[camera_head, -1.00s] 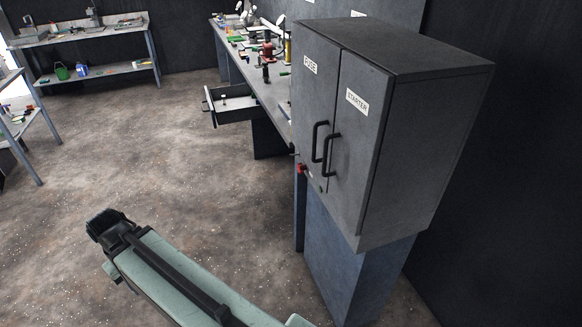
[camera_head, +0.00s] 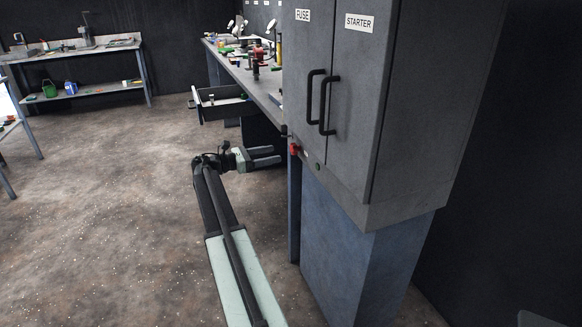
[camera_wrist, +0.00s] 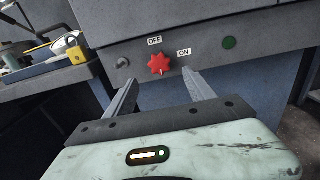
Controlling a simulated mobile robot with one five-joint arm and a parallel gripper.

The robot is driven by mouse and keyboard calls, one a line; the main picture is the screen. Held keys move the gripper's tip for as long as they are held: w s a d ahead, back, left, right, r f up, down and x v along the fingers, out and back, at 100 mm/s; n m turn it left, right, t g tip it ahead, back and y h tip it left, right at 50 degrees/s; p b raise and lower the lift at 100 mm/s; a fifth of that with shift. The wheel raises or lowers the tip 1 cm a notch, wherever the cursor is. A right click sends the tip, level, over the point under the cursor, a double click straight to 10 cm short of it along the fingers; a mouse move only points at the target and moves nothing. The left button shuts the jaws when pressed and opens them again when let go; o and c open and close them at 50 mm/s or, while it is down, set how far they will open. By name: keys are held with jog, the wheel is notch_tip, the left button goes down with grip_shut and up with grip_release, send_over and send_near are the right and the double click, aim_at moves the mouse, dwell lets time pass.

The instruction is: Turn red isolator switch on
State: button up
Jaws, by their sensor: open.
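The red isolator switch (camera_wrist: 159,64) is a star-shaped knob on the lower front strip of the grey cabinet. In the wrist view an OFF label (camera_wrist: 154,41) is above it and an ON label (camera_wrist: 184,52) is to its right. In the head view the red switch (camera_head: 294,149) shows small at the cabinet's lower left. My gripper (camera_head: 279,157) is open, with its fingers pointing toward the cabinet just left of the switch. In the wrist view the open fingertips (camera_wrist: 159,78) are below and to either side of the knob, with nothing between them.
The cabinet (camera_head: 425,100) has FUSE and STARTER doors with black handles (camera_head: 322,100). A green button (camera_wrist: 229,43) is right of the switch. A workbench with an open drawer (camera_head: 222,103) stands behind.

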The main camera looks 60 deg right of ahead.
aim_at(291, 150)
jog(key=x, duration=0.8)
jog(key=shift+a+r, duration=0.1)
jog(key=shift+r, duration=0.05)
